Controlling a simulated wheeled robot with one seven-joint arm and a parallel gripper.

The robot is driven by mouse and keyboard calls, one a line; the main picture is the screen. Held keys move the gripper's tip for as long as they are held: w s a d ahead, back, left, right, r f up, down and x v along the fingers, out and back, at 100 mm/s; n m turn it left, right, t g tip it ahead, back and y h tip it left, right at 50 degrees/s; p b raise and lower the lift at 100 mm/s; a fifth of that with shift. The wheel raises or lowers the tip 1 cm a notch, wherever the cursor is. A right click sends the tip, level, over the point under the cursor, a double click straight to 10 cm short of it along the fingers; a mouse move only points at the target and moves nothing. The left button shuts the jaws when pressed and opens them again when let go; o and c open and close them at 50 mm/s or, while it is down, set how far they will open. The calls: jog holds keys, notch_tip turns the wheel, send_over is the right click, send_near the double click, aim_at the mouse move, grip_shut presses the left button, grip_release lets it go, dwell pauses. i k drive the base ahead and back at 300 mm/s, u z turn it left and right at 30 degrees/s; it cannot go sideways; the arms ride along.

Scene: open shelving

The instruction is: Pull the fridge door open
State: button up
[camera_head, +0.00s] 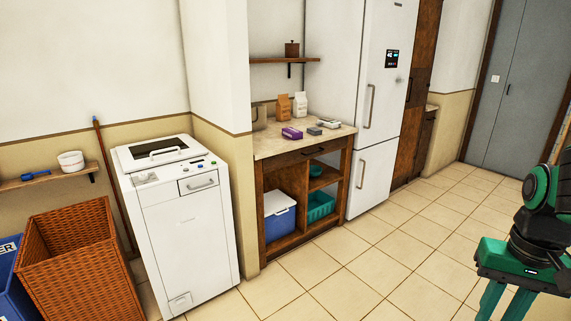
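The white fridge (345,60) stands in the back middle, upright and with both doors shut. Its upper door (388,80) has a small dark display panel (391,59) and a vertical grey handle (371,106) near the left edge. The lower door (378,178) has its own vertical handle (362,174) near its left edge. My gripper (505,308) is at the bottom right, pointing down, far from the fridge. Its two green fingers are apart with floor showing between them. The fingertips are cut off by the picture's lower edge.
A wooden counter (275,150) with small packages stands left of the fridge. A white washing machine (190,235) and a wicker basket (80,265) stand at the left. A tall wooden cabinet (422,60) adjoins the fridge's right. The tiled floor (420,245) before the fridge is clear.

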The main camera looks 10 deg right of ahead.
aim_at(389, 31)
jog(key=z, duration=0.1)
jog(key=i, duration=1.35)
jog(key=z, duration=0.4)
jog(key=i, duration=2.35)
jog(key=z, duration=0.25)
